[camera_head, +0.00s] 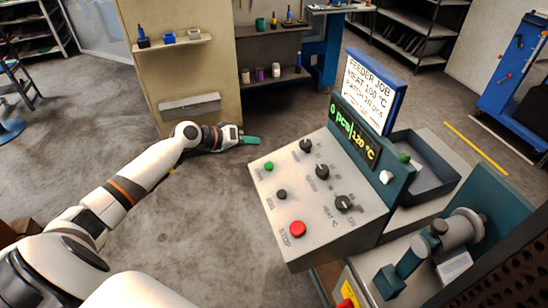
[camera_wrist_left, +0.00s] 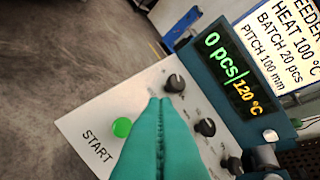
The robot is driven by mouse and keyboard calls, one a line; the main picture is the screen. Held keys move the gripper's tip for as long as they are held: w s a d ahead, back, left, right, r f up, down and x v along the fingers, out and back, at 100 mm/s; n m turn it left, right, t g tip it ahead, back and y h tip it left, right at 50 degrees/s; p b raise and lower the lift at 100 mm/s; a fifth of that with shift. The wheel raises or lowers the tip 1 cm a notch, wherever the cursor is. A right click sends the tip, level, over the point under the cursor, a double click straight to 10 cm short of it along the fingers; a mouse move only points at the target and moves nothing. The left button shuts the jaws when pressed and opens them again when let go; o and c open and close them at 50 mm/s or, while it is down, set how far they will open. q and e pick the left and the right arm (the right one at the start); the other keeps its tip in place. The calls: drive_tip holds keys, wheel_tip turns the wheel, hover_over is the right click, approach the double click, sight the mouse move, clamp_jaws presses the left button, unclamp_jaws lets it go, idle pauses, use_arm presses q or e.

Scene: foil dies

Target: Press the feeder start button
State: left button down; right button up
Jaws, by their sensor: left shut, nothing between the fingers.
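The feeder's control panel (camera_head: 262,207) is a light grey sloped box. Its green start button (camera_head: 268,166) is at the upper left, and in the left wrist view the button (camera_wrist_left: 122,127) is beside the word START. My left gripper (camera_head: 257,140), with teal fingers, is just beyond the panel's upper left edge, near the button. In the left wrist view the shut, empty fingers (camera_wrist_left: 160,102) appear right of the button and cover part of the panel. I cannot tell the exact gap; no contact with the button shows. My right gripper is not in view.
A red stop button (camera_head: 297,229) and several black knobs (camera_head: 322,171) are on the panel. A display (camera_head: 354,132) reads 0 pcs and 120 °C. The job sign (camera_head: 368,90) above reads HEAT 100 °C, BATCH 20 pcs. Open floor lies left of the panel.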

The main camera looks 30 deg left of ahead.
sight(270, 164)
use_arm(q)
drive_tip(key=shift+s+r, duration=0.15)
drive_tip(key=f+b, duration=0.2)
drive_tip(key=w+d+f+b, duration=0.1)
drive_tip(key=f+b, duration=0.1)
drive_tip(key=f, duration=0.1)
drive_tip(key=w+f+b, duration=0.1)
drive_tip(key=f+b, duration=0.1)
drive_tip(key=f, duration=0.1)
drive_tip(key=shift+w+d+f, duration=0.1)
drive_tip(key=shift+d+f, duration=0.15)
drive_tip(key=shift+d, duration=0.15)
idle(0.5)
idle(1.4)
drive_tip(key=shift+w+d+f+b, duration=0.1)
drive_tip(key=shift+f+b, duration=0.25)
drive_tip(key=shift+b, duration=0.25)
drive_tip(key=shift+w+d+f+b, duration=0.1)
drive_tip(key=shift+f+b, duration=0.45)
drive_tip(key=shift+f, duration=0.05)
idle(0.4)
idle(0.3)
drive_tip(key=shift+s+r+p, duration=0.25)
drive_tip(key=shift+r+p, duration=0.45)
drive_tip(key=shift+r, duration=0.25)
